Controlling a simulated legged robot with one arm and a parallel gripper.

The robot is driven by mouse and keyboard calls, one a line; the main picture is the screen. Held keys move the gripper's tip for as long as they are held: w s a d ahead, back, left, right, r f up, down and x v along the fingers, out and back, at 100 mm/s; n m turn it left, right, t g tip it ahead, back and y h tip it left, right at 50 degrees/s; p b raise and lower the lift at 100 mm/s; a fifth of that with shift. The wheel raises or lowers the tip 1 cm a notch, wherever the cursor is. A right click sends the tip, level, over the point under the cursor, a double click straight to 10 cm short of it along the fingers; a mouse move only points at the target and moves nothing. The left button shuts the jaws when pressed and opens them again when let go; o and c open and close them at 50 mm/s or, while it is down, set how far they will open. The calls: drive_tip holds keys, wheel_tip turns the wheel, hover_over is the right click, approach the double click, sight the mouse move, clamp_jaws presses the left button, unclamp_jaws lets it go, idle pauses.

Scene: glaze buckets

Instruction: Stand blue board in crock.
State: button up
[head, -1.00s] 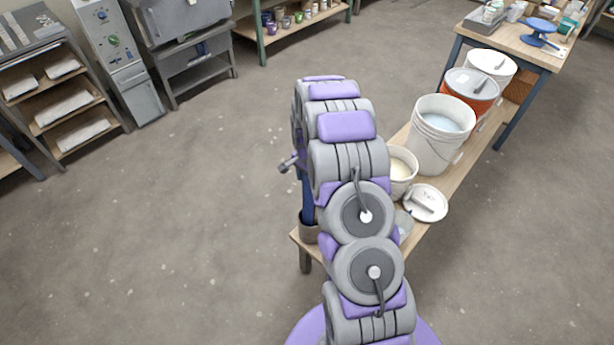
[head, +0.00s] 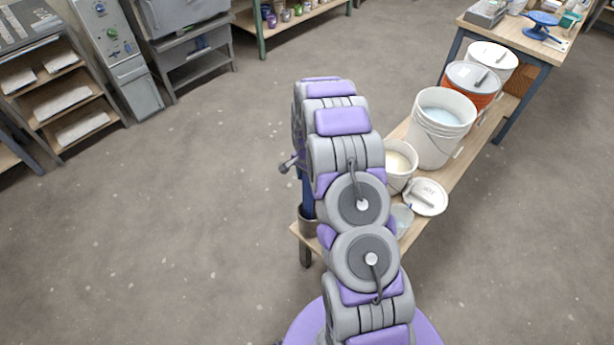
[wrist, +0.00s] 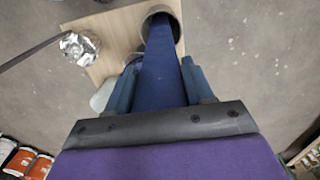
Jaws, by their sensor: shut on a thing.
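The blue board (wrist: 163,72) is held between the two blue-grey fingers of my gripper (wrist: 160,78), which are shut on it. In the wrist view the board's far end reaches into the mouth of the grey crock (wrist: 178,22); whether it touches the bottom is hidden. In the head view a narrow strip of the board (head: 307,192) shows upright beside my arm, directly over the crock (head: 307,222). The crock stands at the near left corner of the low bench. My arm hides the gripper in the head view.
The wooden bench (head: 463,158) also bears a small cream-filled bucket (head: 398,160), a white lid (head: 426,197), a large white bucket (head: 440,125) and an orange bucket (head: 474,85). The floor to the left is clear.

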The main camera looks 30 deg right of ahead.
drive_tip(key=o, duration=1.4)
drive_tip(key=shift+c, duration=0.9)
drive_tip(key=shift+r, duration=0.15)
